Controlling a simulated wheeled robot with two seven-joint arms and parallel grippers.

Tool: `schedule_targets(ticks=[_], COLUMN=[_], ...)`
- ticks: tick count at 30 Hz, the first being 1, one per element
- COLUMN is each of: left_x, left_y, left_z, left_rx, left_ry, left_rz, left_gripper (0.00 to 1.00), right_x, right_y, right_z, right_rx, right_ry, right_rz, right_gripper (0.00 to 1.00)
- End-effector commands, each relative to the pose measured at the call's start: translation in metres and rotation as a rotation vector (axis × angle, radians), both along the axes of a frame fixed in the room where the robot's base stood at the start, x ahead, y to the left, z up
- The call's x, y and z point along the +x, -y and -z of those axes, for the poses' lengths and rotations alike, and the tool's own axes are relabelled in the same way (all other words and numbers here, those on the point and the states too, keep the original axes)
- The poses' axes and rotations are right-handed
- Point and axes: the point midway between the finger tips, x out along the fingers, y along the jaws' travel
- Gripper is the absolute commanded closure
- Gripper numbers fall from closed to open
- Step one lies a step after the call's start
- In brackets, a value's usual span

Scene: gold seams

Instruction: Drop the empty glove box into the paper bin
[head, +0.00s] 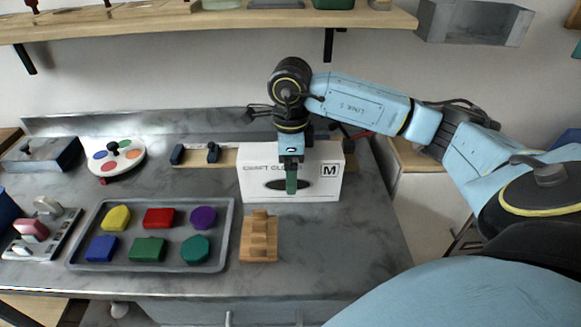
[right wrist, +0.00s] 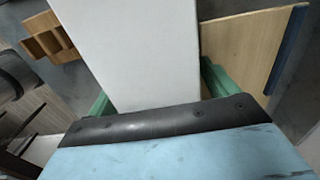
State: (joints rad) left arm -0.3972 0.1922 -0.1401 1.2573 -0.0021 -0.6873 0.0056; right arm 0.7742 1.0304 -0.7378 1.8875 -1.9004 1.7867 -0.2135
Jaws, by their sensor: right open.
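The glove box (head: 320,186) is white, marked "CRAFT GLOVES" and "M", and stands upright on the grey counter with a dark oval opening in its front. My right gripper (head: 291,178) is above it, pointing down, with one green finger in front of the box face. In the right wrist view, the white box (right wrist: 145,50) lies between the two green fingers of this open gripper (right wrist: 158,88). I cannot tell whether either finger touches it. My left gripper is not in view. I cannot make out the paper bin in either view.
A wooden stepped block (head: 260,240) stands just in front of the box. A grey tray (head: 150,267) with several coloured shapes is to its left. A wooden board (head: 225,158) lies behind it, also in the right wrist view (right wrist: 240,45). A shelf (head: 200,24) runs above.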

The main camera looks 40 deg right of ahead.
Motion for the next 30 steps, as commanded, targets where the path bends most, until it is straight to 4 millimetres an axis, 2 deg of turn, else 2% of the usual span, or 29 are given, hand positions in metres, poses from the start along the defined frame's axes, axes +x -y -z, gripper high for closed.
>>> schedule_targets(ticks=[3,10,21,27,30], left_x=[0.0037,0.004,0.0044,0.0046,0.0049], left_y=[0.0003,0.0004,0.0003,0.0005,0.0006], left_z=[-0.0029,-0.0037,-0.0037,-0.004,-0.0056], left_rx=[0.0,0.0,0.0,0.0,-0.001], left_ry=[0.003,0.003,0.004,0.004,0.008], left_rz=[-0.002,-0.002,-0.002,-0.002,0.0], left_gripper=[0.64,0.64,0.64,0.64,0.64], right_x=[0.0,0.0001,0.0002,0.0003,0.0006], right_y=[0.0,0.0,-0.0001,0.0,-0.0001], right_z=[0.0082,0.008,0.0076,0.0068,-0.0002], right_rx=[-0.001,0.0,-0.001,-0.001,0.001], right_ry=[0.001,0.001,0.002,0.002,0.003], right_rz=[0.0,0.0,0.0,0.0,0.0], right_gripper=[0.15,0.16,0.64,0.67,0.67])
